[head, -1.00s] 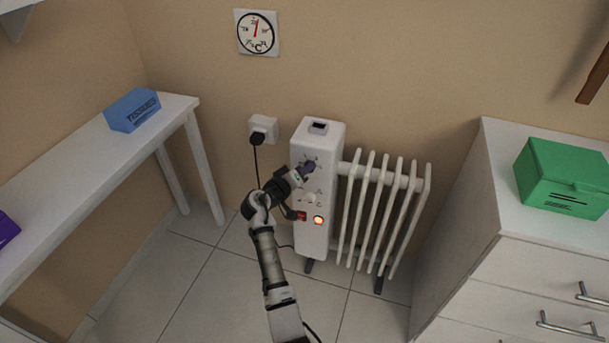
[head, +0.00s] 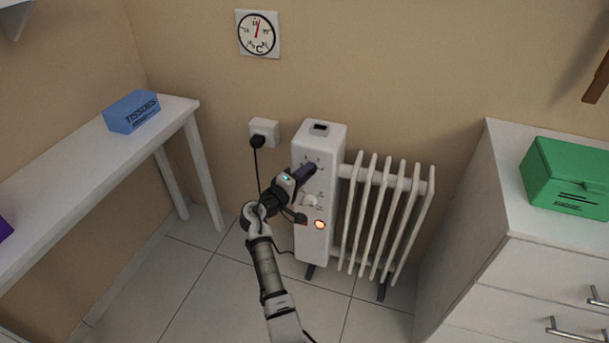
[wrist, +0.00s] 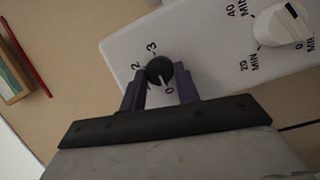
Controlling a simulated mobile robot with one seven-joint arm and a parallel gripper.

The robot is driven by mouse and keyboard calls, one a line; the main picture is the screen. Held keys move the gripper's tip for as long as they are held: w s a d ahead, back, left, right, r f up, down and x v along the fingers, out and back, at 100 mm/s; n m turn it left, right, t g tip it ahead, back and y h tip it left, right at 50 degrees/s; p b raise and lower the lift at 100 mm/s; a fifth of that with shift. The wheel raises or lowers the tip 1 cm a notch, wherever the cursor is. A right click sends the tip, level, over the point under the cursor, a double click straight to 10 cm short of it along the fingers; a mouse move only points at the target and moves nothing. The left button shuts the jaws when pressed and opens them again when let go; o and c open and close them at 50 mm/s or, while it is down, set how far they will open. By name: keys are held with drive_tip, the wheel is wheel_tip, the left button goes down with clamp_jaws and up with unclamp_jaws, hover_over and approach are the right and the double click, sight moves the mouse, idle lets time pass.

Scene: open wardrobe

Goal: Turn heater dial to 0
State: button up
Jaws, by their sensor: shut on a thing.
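The white oil heater (head: 333,137) stands against the wall in the head view. Its black round dial (wrist: 159,70) shows in the wrist view, with the marks 0, 2 and 3 readable around it. A pale pointer line on the dial points toward the 0 mark. My gripper (head: 308,170) is at the upper front panel of the heater and hides the dial in the head view. In the wrist view my gripper (wrist: 160,82) has its two dark purple fingers on either side of the dial, shut on it.
A white timer knob (wrist: 282,25) with minute marks sits beside the dial. An orange lit button (head: 320,225) is lower on the panel. A plug and cable (head: 258,141) are at the left wall socket. A white table stands left, white drawers right.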

idle(0.3)
drive_tip(key=o, duration=1)
drive_tip(key=shift+c, duration=0.2)
drive_tip(key=shift+s, duration=0.1)
drive_tip(key=v, duration=1.3)
drive_tip(key=shift+s+a+b, duration=0.2)
drive_tip(key=shift+s+b, duration=0.05)
drive_tip(key=shift+b, duration=0.15)
drive_tip(key=shift+r, duration=0.1)
